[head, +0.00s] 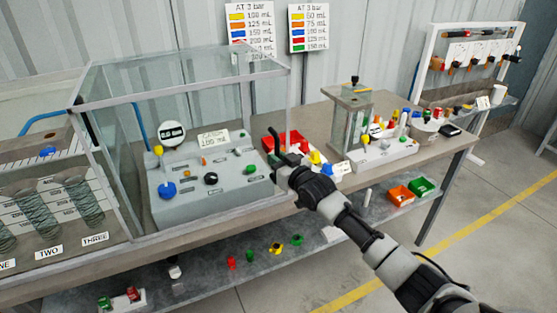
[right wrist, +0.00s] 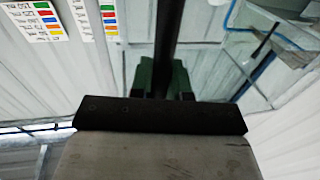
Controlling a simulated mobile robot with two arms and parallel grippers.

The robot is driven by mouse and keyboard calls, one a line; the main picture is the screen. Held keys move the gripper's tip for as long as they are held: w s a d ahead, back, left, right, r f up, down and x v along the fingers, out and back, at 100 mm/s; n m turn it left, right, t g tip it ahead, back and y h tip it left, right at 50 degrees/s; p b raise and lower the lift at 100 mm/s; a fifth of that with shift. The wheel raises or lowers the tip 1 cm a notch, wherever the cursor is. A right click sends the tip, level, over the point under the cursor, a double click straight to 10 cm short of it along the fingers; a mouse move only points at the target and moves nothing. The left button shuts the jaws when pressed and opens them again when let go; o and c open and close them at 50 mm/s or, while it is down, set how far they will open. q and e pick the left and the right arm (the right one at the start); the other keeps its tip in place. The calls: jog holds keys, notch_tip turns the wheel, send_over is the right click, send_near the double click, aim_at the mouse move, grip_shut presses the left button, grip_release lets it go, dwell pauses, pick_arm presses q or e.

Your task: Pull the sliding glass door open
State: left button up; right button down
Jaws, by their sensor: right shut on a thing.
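The glass enclosure (head: 181,101) has a pale frame and stands on the bench around a grey control panel (head: 165,207). Its clear sliding door is hard to tell from the other panes. My right gripper (head: 277,147) is at the right front side of the enclosure. In the right wrist view its fingers (right wrist: 167,78) are shut on a dark upright bar (right wrist: 168,35), which looks like the door's handle. The fingers hide where they grip the bar. I cannot tell how far the door is open. My left gripper is not in view.
A red bin (head: 284,141) lies just behind my right gripper. A glass-sided stand (head: 352,115) and small coloured parts are farther right on the bench. Labelled coiled tubes (head: 84,200) stand at the left. A lower shelf (head: 205,284) holds loose parts. Floor at the right is clear.

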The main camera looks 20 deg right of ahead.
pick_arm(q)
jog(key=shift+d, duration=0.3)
pick_arm(e)
jog(key=shift+d, duration=0.4)
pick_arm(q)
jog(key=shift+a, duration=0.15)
pick_arm(e)
jog(key=c, duration=1.1)
grip_release()
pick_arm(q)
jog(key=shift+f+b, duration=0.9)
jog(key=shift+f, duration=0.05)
pick_arm(e)
jog(key=v, duration=1)
jog(key=shift+s, duration=0.35)
jog(key=shift+d, duration=0.1)
